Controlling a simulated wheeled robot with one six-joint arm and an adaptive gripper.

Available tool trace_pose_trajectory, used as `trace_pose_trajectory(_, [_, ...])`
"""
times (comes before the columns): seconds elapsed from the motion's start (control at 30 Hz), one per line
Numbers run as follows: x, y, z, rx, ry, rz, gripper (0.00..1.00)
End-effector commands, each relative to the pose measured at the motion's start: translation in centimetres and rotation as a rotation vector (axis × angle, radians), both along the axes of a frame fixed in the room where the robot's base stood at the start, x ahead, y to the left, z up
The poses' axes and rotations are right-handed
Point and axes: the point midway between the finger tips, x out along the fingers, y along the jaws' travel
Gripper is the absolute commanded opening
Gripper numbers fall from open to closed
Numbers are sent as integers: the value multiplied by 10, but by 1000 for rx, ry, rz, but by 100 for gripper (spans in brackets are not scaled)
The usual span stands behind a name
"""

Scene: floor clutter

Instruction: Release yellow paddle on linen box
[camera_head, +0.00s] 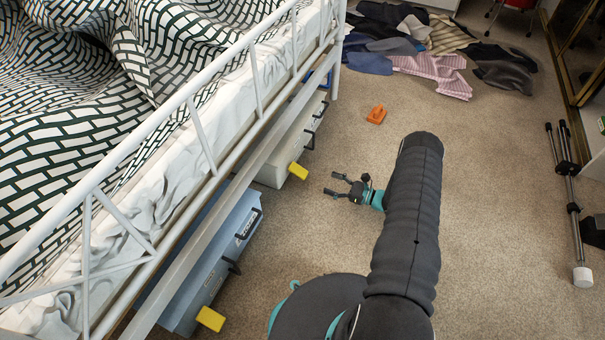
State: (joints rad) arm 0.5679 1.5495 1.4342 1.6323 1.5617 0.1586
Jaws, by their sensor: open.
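The linen box (271,174) is an off-white box with dark handles, partly under the bed. A yellow paddle (298,170) shows at its near front end, touching or right in front of it; I cannot tell if it is attached. A similar yellow paddle (210,318) shows at the near end of a blue-grey box (205,277). My gripper (334,184) is open, low over the carpet to the right of the linen box. Nothing shows between the fingers.
A white metal bed frame (180,100) overhangs the boxes on the left. An orange object (376,114) lies on the carpet. Clothes (430,60) are heaped at the back. A tripod (571,190) lies at the right. The carpet right of my arm is clear.

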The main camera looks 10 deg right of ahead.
Motion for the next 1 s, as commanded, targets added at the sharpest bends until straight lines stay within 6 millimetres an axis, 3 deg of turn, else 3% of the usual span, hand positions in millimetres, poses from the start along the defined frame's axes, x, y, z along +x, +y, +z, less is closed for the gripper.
trace_pose_trajectory(0.5, [54, 77, 0, -1, -2, 5, 72])
trace_pose_trajectory(0.7, [67, 93, 0, -1, 0, 2, 72])
trace_pose_trajectory(1.0, [71, 99, 0, -1, 0, 2, 72])
